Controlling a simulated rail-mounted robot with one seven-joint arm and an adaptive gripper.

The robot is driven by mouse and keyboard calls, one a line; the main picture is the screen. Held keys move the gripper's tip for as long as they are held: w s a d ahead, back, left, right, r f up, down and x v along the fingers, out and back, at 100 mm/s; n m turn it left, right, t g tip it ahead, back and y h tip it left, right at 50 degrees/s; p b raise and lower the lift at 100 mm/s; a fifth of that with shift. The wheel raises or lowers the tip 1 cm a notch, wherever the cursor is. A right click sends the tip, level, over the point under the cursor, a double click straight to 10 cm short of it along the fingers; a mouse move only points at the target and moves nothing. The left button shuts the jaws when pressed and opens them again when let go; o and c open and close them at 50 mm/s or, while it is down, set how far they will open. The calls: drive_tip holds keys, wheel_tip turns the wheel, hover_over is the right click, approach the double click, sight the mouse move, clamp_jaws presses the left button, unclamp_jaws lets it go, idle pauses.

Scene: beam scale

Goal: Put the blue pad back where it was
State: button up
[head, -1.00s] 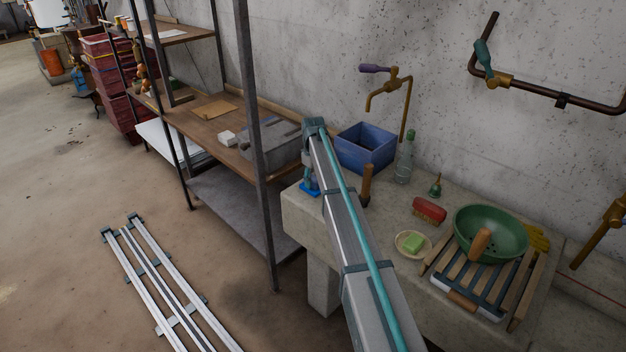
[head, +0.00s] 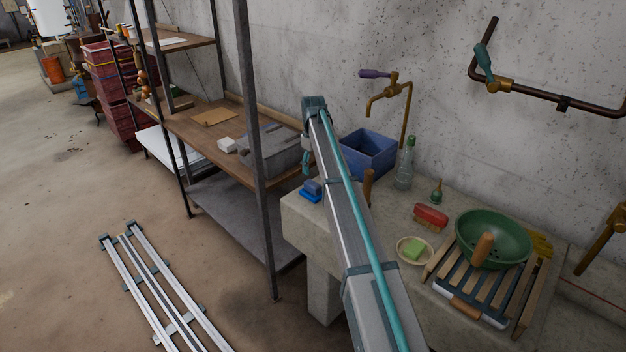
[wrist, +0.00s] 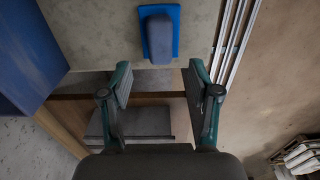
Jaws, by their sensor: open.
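The blue pad (head: 311,191) lies on the left end of the concrete counter (head: 302,213), near its edge. It has a bright blue base and a darker grey-blue block on top. It also shows in the wrist view (wrist: 159,35), flat on the counter, beyond my fingertips. My gripper (wrist: 158,80) is open and empty, with the pad apart from it and roughly in line with the gap between the fingers. In the head view my gripper (head: 306,160) is partly hidden behind my arm, above and behind the pad.
A blue bin (head: 368,155) and a glass bottle (head: 404,165) stand right of my arm. A wooden handle (head: 368,186) rises close beside it. A red brush (head: 431,217), a soap dish (head: 402,254) and a green colander (head: 490,242) are farther right. A shelf rack post (head: 256,150) stands left.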

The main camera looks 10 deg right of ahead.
wheel_tip(320, 180, up, 3)
drive_tip(key=shift+r, duration=0.2)
drive_tip(key=s+a+f+n+h+b, duration=0.1)
drive_tip(key=s+a+f+n+b, duration=0.1)
drive_tip(key=s+f, duration=0.75)
drive_tip(key=s+a+f+n+h+b, duration=0.1)
drive_tip(key=s+a+f+b, duration=0.15)
drive_tip(key=s+f, duration=0.7)
drive_tip(key=s+d+f+m+g+y+p, duration=0.1)
drive_tip(key=s+d+f+m+g, duration=0.1)
drive_tip(key=s+f, duration=0.85)
drive_tip(key=s+d+f+m+g+p, duration=0.1)
drive_tip(key=s+f+m+p, duration=0.1)
drive_tip(key=s+f, duration=0.85)
drive_tip(key=s+f+m+g, duration=0.2)
drive_tip(key=s+f, duration=0.3)
drive_tip(key=s, duration=1.1)
drive_tip(key=s+d+f+m+g+y+p, duration=0.1)
drive_tip(key=s+f+m, duration=0.3)
drive_tip(key=s, duration=1.3)
drive_tip(key=shift+d+f+g, duration=0.2)
drive_tip(key=shift+f+g, duration=0.2)
drive_tip(key=shift+f, duration=0.55)
